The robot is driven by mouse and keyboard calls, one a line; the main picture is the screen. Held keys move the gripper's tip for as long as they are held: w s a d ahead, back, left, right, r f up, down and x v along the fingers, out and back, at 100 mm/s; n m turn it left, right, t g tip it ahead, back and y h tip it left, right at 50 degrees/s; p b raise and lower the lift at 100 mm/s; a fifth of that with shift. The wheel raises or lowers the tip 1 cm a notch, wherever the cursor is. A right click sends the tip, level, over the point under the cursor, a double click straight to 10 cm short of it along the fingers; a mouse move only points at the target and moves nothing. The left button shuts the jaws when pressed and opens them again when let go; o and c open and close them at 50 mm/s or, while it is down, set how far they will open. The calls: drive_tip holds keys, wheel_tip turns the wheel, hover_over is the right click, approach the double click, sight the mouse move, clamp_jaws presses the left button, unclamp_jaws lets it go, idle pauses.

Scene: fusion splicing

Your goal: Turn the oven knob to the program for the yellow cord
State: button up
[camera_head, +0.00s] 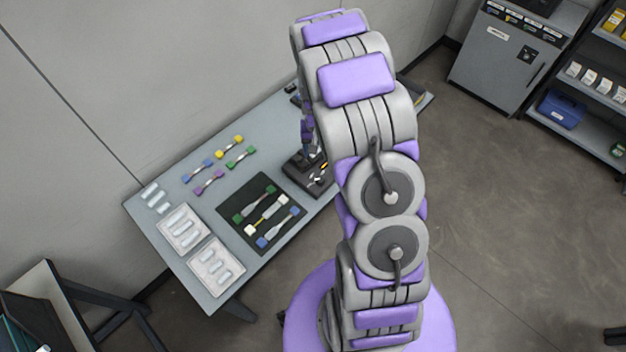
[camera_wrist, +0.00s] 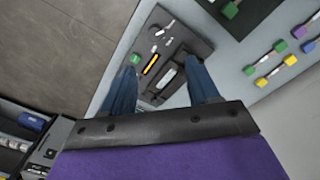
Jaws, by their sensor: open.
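A dark device (camera_head: 309,172) stands on the table, partly hidden by my arm. In the wrist view the device (camera_wrist: 190,45) shows a green square (camera_wrist: 135,58), an orange-yellow strip (camera_wrist: 150,64) and small pale parts near its top. I cannot tell which part is the oven knob, or its setting.
The grey table (camera_head: 150,203) also holds several cords with coloured ends and two pale trays (camera_head: 183,227) of sleeves. A grey cabinet (camera_head: 497,65) and a shelf rack (camera_head: 590,78) stand at the upper right. Open floor lies right of my arm.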

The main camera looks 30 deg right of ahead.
approach(321, 179)
drive_tip(key=f, duration=0.1)
drive_tip(key=a+f, duration=0.1)
drive_tip(key=f, duration=0.1)
drive_tip(key=shift+a+f, duration=0.1)
drive_tip(key=shift+f, duration=0.05)
drive_tip(key=f, duration=0.1)
drive_tip(key=d+f, duration=0.1)
drive_tip(key=f, duration=0.1)
drive_tip(key=d+f, duration=0.1)
drive_tip(key=f, duration=0.1)
drive_tip(key=shift+d+f, duration=0.1)
drive_tip(key=shift+f, duration=0.15)
drive_tip(key=shift+w+a, duration=0.1)
drive_tip(key=shift+a, duration=0.85)
drive_tip(key=shift+c, duration=0.7)
drive_tip(key=shift+d, duration=0.7)
drive_tip(key=c, duration=0.5)
drive_tip(key=shift+a, duration=0.2)
drive_tip(key=c, duration=0.4)
